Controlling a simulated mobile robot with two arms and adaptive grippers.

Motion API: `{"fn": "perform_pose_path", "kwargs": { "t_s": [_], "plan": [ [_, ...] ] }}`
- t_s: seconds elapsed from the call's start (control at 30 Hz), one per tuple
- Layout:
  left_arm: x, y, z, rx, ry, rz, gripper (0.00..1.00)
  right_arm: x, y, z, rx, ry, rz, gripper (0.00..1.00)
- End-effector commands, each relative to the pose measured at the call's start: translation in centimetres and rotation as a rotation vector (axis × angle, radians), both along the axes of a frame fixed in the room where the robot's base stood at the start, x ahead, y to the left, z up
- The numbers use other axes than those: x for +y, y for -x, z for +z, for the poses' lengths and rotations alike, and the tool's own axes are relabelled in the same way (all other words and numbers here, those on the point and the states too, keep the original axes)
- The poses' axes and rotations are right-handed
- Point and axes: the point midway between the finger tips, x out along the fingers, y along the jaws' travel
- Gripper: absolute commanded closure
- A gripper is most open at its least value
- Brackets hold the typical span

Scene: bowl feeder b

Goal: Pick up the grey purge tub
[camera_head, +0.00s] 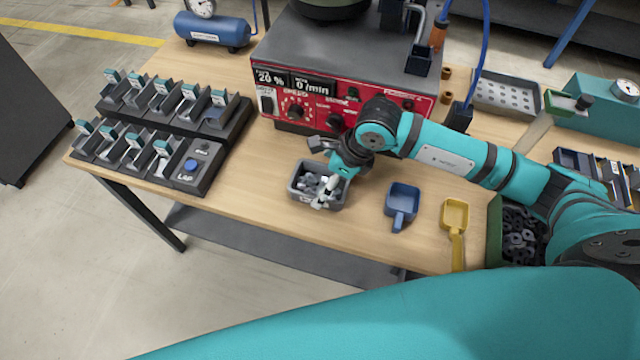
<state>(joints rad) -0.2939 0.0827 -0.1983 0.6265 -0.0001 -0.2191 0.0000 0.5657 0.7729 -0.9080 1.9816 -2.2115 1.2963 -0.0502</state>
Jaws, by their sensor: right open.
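The grey purge tub (298,195) stands on the wooden table near its front edge, just in front of the red control panel. It holds several small grey metal parts. My right gripper (325,195) reaches down over the tub's right half with its fingers open. The fingertips overlap the parts and the front wall in the picture; I cannot tell whether they touch the tub or straddle its wall. My right gripper and wrist hide part of the tub's right side. My left gripper is not in view.
A blue scoop (402,203) and a yellow scoop (454,222) lie right of the tub. A green bin (494,235) of dark parts is farther right. The red feeder unit (345,85) stands behind. A slotted rack (205,160) is at left, with clear tabletop before the tub.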

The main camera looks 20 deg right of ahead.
Motion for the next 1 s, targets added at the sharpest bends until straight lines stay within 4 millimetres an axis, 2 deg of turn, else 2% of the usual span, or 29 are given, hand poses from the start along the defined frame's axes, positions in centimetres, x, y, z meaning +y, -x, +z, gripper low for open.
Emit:
{"fn": "perform_pose_path", "kwargs": {
  "t_s": [0.1, 0.23, 0.53, 0.9, 1.0],
  "plan": [
    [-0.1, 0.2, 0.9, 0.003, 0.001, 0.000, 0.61, 0.6, -0.4, -1.6, 0.006, -0.002, -0.001, 0.00],
    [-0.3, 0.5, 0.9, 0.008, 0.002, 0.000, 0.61, 1.1, -0.8, -3.2, 0.003, -0.002, -0.001, 0.00],
    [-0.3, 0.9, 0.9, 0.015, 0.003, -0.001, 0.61, 1.2, -1.0, -3.8, 0.001, -0.001, 0.000, 0.00],
    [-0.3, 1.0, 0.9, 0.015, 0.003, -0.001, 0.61, 1.2, -1.0, -3.7, 0.001, -0.001, -0.001, 0.48],
    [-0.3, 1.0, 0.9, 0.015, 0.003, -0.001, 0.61, 1.2, -1.0, -3.7, 0.001, -0.001, -0.001, 0.51]
  ]
}}
